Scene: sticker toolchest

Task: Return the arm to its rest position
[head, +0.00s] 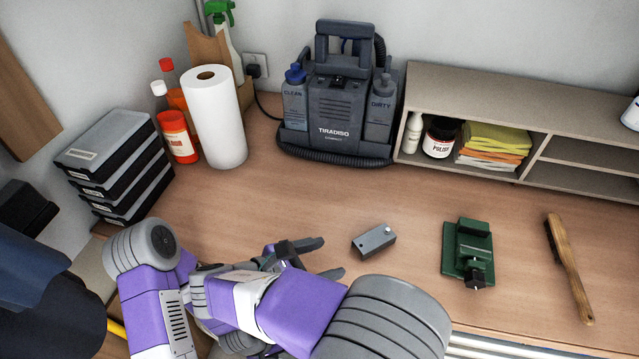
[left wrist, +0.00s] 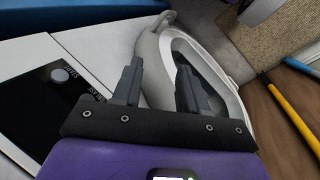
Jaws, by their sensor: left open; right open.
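In the left wrist view my left gripper (left wrist: 158,78) is open, its two dark fingers apart with nothing clearly held between them. Behind the fingers is a pale, curved, handle-like part of a white object. In the head view my purple arm links overlap low in the picture and hide most of the left hand. My right gripper (head: 318,258) shows there as dark, spread fingers over the bench, open and empty. A small grey block (head: 374,241) lies to the right of these fingers, apart from them.
A green vise-like tool (head: 468,252) and a wooden-handled brush (head: 569,268) lie on the bench at right. Stacked black cases (head: 118,165), a paper roll (head: 215,117), a grey cleaning machine (head: 337,115) and a shelf (head: 470,88) line the back.

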